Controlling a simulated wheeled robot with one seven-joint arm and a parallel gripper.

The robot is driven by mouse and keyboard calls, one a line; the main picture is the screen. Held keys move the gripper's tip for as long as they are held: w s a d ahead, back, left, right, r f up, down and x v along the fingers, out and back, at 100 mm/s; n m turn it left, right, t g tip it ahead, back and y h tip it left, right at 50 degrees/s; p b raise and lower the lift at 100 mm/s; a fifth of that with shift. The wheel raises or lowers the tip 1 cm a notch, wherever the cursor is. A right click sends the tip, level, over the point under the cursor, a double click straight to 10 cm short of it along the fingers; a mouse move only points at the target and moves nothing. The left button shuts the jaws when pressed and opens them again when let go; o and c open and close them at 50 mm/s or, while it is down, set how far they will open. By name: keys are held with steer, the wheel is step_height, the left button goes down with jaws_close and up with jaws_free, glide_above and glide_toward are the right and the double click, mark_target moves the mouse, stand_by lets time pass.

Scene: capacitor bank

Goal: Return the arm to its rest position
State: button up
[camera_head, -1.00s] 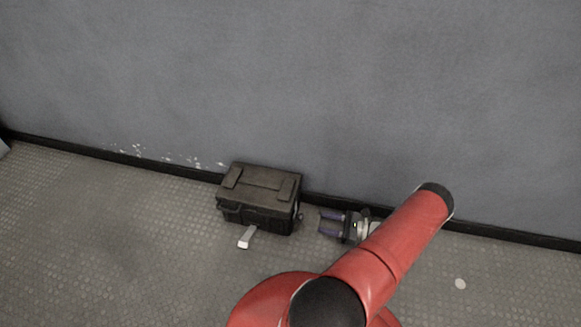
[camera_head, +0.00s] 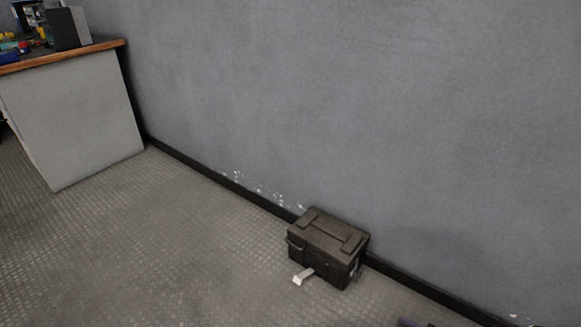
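Only a small purple bit of my gripper (camera_head: 409,322) shows at the bottom edge, right of centre. It is on the near right side of the dark case, apart from it. The rest of my gripper and my red arm are out of view, so I cannot tell whether the fingers are open or shut.
A dark lidded case (camera_head: 328,247) stands on the floor by the grey wall (camera_head: 340,110), with a pale tab (camera_head: 302,276) sticking out at its front. A wooden-topped bench (camera_head: 75,115) with items on it stands at the left. The floor (camera_head: 170,240) between them is clear.

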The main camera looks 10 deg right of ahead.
steer(key=w+a+r+n+g+h+p, duration=0.1)
steer(key=w+a+r+n+g, duration=0.3)
steer(key=r, duration=0.7)
steer(key=w+a+r+n+g+h+p, duration=0.15)
steer(key=a+r+n+g, duration=0.35)
steer(key=r, duration=0.7)
steer(key=w+a+r+n+g+h+p, duration=0.1)
steer(key=w+a+r+n+g, duration=0.35)
steer(key=r, duration=0.65)
steer(key=s+a+r+n+t+h+p, duration=0.1)
steer(key=s+a+r+n, duration=0.3)
steer(key=r, duration=0.4)
steer(key=s+a+r+n+t+h+p, duration=0.2)
steer(key=s+a+r+n+h, duration=0.2)
steer(key=r, duration=0.4)
steer(key=s+a+r+n+t+h+p, duration=0.1)
steer(key=s+a+r+n+t+h, duration=0.1)
steer(key=s+a+r+n, duration=0.4)
steer(key=shift+s+a+r+h, duration=0.55)
steer(key=shift+s+a+r, duration=0.4)
steer(key=shift+s, duration=0.1)
steer(key=shift+n, duration=0.25)
